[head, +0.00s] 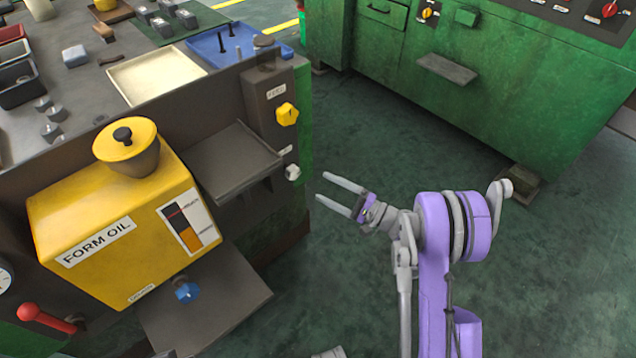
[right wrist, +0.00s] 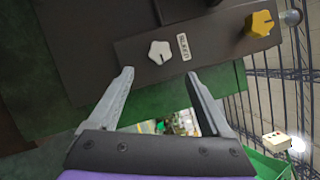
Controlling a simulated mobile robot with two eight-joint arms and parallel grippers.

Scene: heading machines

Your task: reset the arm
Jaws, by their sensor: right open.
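My right arm is purple and grey and comes up from the bottom right in the head view. Its gripper (head: 339,196) is open and empty, with its two fingers pointing left over the green floor. It is a short way right of the dark machine's side panel. In the right wrist view the open fingers (right wrist: 163,95) point at the panel's lower edge, with nothing between them. A white star knob (right wrist: 160,52) is just beyond the fingertips; in the head view it shows near the gripper (head: 292,172). My left gripper is not in view.
A yellow form oil tank (head: 100,220) and a yellow knob (head: 287,114) are on the dark machine. A grey shelf (head: 232,165) juts from it. A green machine (head: 480,90) stands at the back right. Green floor (head: 560,270) is clear right of my arm.

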